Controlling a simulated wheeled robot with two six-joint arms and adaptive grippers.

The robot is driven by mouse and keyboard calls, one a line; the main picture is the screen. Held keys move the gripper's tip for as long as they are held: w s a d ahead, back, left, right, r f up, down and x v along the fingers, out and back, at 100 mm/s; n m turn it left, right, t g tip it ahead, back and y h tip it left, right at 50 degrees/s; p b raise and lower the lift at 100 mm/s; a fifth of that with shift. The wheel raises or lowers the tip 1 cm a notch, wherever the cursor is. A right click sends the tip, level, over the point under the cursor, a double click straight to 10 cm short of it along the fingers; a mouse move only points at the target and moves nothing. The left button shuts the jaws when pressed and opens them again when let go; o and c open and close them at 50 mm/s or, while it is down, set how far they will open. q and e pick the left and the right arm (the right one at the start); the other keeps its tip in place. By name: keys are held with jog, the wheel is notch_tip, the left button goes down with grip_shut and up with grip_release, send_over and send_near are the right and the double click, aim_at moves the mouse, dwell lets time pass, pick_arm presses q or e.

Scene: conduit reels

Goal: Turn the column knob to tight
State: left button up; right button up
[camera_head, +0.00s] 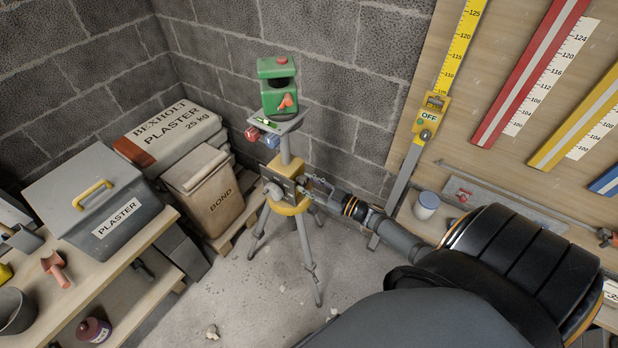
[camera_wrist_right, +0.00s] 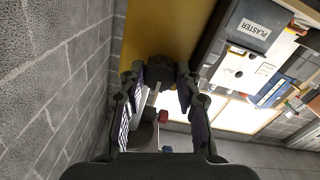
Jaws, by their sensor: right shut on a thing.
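A tripod with a yellow collar (camera_head: 287,208) stands on the concrete floor, its centre column (camera_head: 286,150) upright. The column carries a small platform with a green laser level (camera_head: 279,85). In the right wrist view, the fingers of my right gripper (camera_wrist_right: 162,90) are shut on the dark column knob (camera_wrist_right: 160,70). The knob is mostly hidden by the gripper in the head view, so its turn cannot be read. My left gripper is not in view.
Plaster bags (camera_head: 176,137) and a bond bag (camera_head: 205,193) stand on a pallet left of the tripod. A grey plaster box (camera_head: 92,200) is on the left bench. A block wall is close behind.

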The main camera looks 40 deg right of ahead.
jog(key=shift+s+f, duration=0.1)
jog(key=o, duration=0.9)
jog(key=v, duration=1.2)
jog(key=s+d+f+m+g+h, duration=0.2)
jog(key=s+f+h, duration=0.1)
jog(key=f, duration=0.5)
jog(key=s+d+f+m+g+h, duration=0.1)
jog(key=s+f+m+g+h, duration=0.15)
jog(key=f, duration=0.55)
jog(key=s+d+f+m+g+h, duration=0.1)
jog(key=s+d+f+h, duration=0.15)
jog(key=f, duration=0.45)
jog(key=s+a+f+g, duration=0.3)
jog(key=s+a+f, duration=0.1)
jog(key=s, duration=0.3)
jog(key=s+a+f+m+g, duration=0.1)
jog(key=s+a+f+g, duration=0.2)
jog(key=s+a+f, duration=0.2)
jog(key=s+a+f+g, duration=0.4)
jog(key=s+f, duration=0.3)
jog(key=s, duration=0.2)
jog(key=shift+s+a+f+m, duration=0.1)
jog(key=shift+s+a+m, duration=0.1)
jog(key=shift+a, duration=0.15)
jog(key=shift+s+a+m, duration=0.1)
jog(key=shift+a+m, duration=0.05)
jog(key=shift+a, duration=0.2)
